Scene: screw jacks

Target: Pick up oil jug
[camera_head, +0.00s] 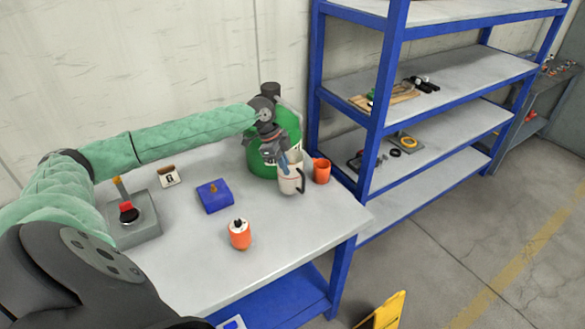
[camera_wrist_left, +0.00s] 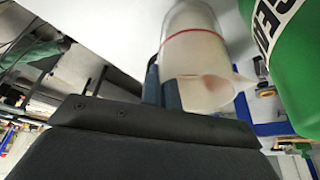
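The oil jug (camera_head: 289,182) is a whitish cup-like jug with a dark handle on its right side. It is at the right end of the workbench, in front of a green drum. In the left wrist view the jug (camera_wrist_left: 200,50) looks translucent with a red line around it. My left gripper (camera_head: 283,162) is at the jug's upper part, with its fingers overlapping it. In the left wrist view the two blue-grey fingers (camera_wrist_left: 162,88) are close together at the jug's edge. I cannot tell whether they grip it. My right gripper is out of view.
The green drum (camera_head: 261,160) stands close behind the jug, and an orange cup (camera_head: 321,171) to its right. An orange container (camera_head: 240,234), a blue block (camera_head: 214,196) and a small lettered box (camera_head: 168,177) are on the workbench (camera_head: 290,228). Blue shelving (camera_head: 376,120) stands to the right.

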